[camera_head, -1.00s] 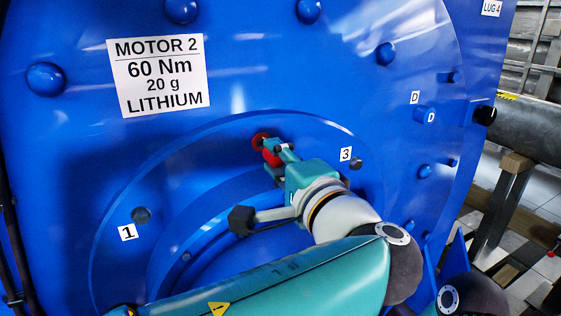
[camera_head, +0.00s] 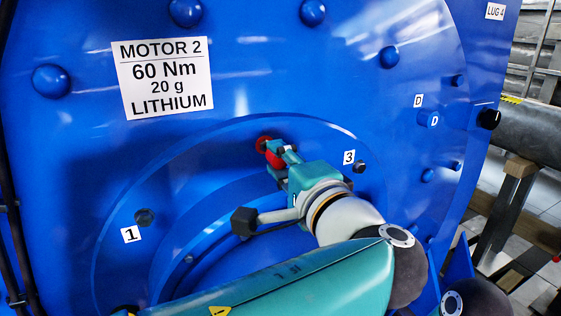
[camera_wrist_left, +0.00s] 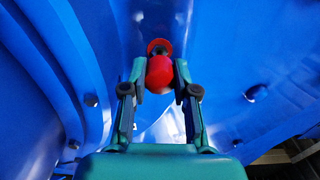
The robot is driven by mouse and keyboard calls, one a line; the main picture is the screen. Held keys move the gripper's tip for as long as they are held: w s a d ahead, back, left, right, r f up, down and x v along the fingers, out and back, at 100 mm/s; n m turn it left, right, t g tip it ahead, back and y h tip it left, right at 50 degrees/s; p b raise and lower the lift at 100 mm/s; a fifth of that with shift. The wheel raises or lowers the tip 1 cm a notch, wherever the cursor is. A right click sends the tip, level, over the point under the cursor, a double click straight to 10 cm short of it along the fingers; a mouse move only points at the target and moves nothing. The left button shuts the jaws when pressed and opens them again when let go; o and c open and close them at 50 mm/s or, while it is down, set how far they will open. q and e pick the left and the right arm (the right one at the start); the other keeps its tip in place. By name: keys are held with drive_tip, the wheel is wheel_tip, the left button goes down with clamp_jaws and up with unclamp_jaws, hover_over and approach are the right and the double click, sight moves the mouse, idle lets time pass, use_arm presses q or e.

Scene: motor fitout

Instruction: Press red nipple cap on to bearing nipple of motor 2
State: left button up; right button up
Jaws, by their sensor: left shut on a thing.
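My left gripper (camera_head: 278,157) reaches the face of the blue motor 2 (camera_head: 330,80), below its label. It is shut on a rounded red cap (camera_head: 274,160). In the left wrist view, the red cap (camera_wrist_left: 159,74) sits between the two fingertips (camera_wrist_left: 160,82). A red disc (camera_head: 264,143) with a dark middle lies just beyond the cap, against the motor face. The disc also shows behind the cap in the left wrist view (camera_wrist_left: 159,46). Cap and disc overlap in both views, so I cannot tell whether they touch. The bearing nipple itself is not clearly visible. My right gripper is out of view.
The label (camera_head: 164,78) reads MOTOR 2, 60 Nm, 20 g, LITHIUM. Bolts marked 1 (camera_head: 145,217) and 3 (camera_head: 359,167) flank the gripper on the raised ring. Black cables (camera_head: 10,215) run down the left edge. A stand (camera_head: 510,200) is at right.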

sight(281, 163)
use_arm(q)
drive_tip(key=shift+b, duration=0.3)
idle(0.6)
drive_tip(key=shift+x, duration=1.55)
drive_tip(key=o, duration=0.8)
drive_tip(key=shift+o, duration=0.2)
drive_tip(key=v, duration=0.7)
drive_tip(key=shift+s, duration=0.2)
